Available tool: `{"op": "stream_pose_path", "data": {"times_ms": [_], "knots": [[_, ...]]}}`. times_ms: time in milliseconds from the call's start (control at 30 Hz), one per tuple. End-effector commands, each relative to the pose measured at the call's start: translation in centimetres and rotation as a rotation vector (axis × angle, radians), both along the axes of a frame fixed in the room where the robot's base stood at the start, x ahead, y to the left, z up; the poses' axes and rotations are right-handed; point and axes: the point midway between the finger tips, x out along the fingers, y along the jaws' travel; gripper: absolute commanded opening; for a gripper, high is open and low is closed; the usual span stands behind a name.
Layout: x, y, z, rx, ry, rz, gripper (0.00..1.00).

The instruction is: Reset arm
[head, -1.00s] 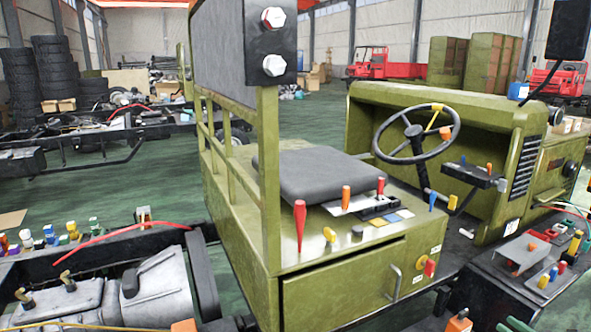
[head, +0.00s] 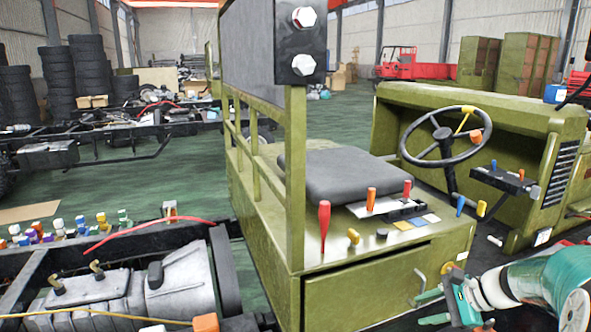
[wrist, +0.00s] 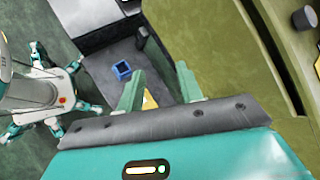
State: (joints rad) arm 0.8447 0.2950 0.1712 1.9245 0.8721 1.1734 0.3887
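My gripper (head: 430,306) is at the lower right of the head view, in front of the olive cab's side panel. Its two green fingers point left and stand apart. In the wrist view the fingers of my gripper (wrist: 158,84) are also spread, with nothing held between them. Part of my teal and white arm shows behind it at the right edge of the head view. My own body and legs show at the left of the wrist view.
The olive cab (head: 375,285) fills the middle and right, with a seat (head: 350,176), steering wheel (head: 443,140) and several coloured levers. A small blue open box (wrist: 122,70) lies on a grey surface below my gripper.

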Motion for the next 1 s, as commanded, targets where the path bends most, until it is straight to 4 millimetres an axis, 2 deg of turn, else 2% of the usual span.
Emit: {"op": "stream_pose_path", "data": {"times_ms": [33,100,300,400,700,900,1000], "knots": [[-0.7,2.3,1.0,-0.075,-0.009,0.072,0.36],[-1.8,4.8,2.0,-0.172,-0.020,0.167,0.36],[-5.7,10.7,4.4,-0.442,-0.081,0.430,0.36],[-8.0,13.0,5.4,-0.572,-0.124,0.555,0.36],[-14.8,17.5,7.7,-0.947,-0.303,0.915,0.36],[-18.4,18.8,8.4,-1.156,-0.439,1.106,0.36],[-19.3,19.0,8.5,-1.219,-0.482,1.158,0.36]]}}
